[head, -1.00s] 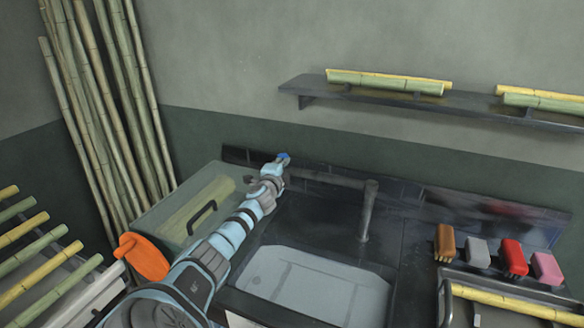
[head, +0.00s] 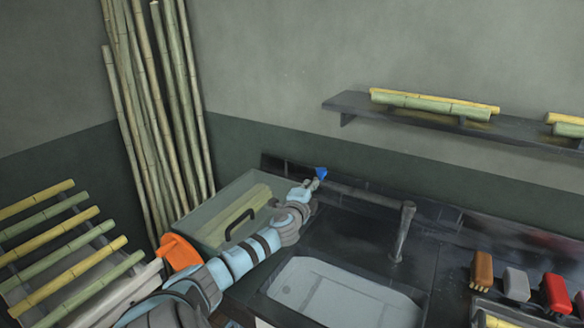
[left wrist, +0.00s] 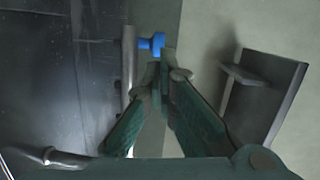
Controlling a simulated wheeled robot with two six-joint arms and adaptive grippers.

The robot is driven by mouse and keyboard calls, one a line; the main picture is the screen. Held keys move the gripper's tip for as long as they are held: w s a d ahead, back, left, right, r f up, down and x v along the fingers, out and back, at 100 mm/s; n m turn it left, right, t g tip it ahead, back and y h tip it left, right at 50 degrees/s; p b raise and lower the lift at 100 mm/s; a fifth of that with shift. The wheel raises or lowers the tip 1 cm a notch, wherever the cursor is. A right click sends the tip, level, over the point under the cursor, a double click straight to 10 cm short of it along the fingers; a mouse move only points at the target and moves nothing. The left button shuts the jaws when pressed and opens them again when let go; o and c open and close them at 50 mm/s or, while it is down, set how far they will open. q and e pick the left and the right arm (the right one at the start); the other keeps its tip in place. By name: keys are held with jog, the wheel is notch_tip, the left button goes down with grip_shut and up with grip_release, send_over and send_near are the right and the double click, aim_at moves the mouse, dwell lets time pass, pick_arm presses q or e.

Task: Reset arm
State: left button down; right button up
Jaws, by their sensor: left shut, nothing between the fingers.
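My left arm reaches in from the lower left in the head view. Its gripper (head: 314,184) is at the back of the counter, close to a blue knob (head: 321,173) at the left end of the tap's pipe. In the left wrist view the gripper (left wrist: 163,58) is shut and empty. The blue knob (left wrist: 152,43) shows just beyond the fingertips there; I cannot tell whether they touch it. The tap (head: 403,230) stands behind the sink (head: 345,290). My right gripper is not in view.
A greenish box (head: 215,222) with a dark handle stands left of the sink, beside an orange disc (head: 182,252). A wall shelf (head: 350,104) holds cane pieces. Several brushes (head: 516,285) stand at the right. A rack (head: 75,255) of canes is at the left.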

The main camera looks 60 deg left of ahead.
pick_arm(q)
jog(key=s, duration=0.3)
jog(key=s+d, duration=0.1)
jog(key=s, duration=0.1)
jog(key=shift+s+r, duration=0.15)
jog(key=shift+r, duration=0.05)
